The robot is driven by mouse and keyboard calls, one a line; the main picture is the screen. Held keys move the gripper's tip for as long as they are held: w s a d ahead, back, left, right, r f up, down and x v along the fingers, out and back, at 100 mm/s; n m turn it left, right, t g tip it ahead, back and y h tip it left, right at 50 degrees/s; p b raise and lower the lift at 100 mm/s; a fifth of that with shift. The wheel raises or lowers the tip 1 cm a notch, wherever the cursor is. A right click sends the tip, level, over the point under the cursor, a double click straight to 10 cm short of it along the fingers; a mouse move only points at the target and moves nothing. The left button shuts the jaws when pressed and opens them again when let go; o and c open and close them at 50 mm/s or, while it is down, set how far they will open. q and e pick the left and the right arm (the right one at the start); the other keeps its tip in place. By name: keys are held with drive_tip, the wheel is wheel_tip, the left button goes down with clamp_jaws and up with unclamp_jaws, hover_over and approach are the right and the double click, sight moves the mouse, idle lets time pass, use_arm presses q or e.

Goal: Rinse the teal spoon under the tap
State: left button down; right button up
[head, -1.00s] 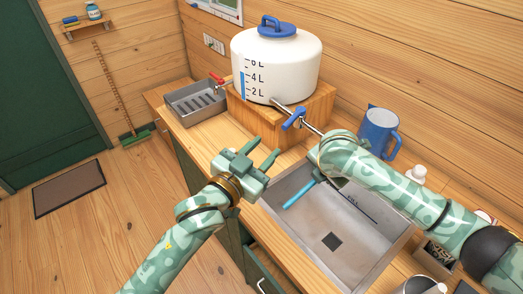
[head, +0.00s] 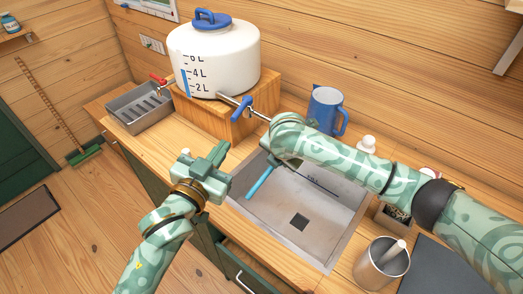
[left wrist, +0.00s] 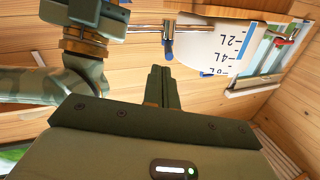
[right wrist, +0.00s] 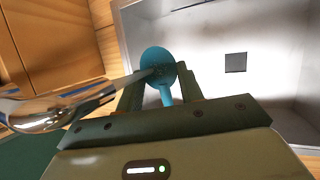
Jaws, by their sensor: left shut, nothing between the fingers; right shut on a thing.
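The teal spoon (head: 260,182) is held over the sink (head: 318,222) by my right gripper (head: 278,152), partly hidden by my right arm. In the right wrist view the spoon's bowl (right wrist: 158,62) shows between the shut fingers, with dark specks on it. The shiny tap spout (right wrist: 45,118) is beside it, and a thin grey streak, apparently water, joins spout and bowl. In the head view the tap's blue lever (head: 242,107) sits below the white water tank (head: 215,62). My left gripper (head: 217,154) is shut and empty, left of the sink and below the tap.
A drip tray (head: 140,108) with a red-handled tap is left of the tank's wooden stand. A blue jug (head: 325,110) stands behind my right arm. A metal cup (head: 380,265) stands right of the sink. Bare counter lies left of the sink.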

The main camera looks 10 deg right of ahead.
use_arm(q)
drive_tip(key=s+d+f+m+t+y, duration=0.1)
drive_tip(key=s+d+m+y, duration=0.1)
drive_tip(key=d+m, duration=0.35)
use_arm(e)
drive_tip(key=shift+d, duration=0.1)
use_arm(q)
drive_tip(key=m+t+y, duration=0.1)
drive_tip(key=m+y, duration=0.1)
drive_tip(key=m, duration=0.8)
approach(241, 109)
drive_tip(key=w+d+f, duration=0.1)
drive_tip(key=w+d, duration=0.2)
drive_tip(key=w, duration=0.2)
drive_tip(key=shift+w+a, duration=0.1)
drive_tip(key=shift+w, duration=0.05)
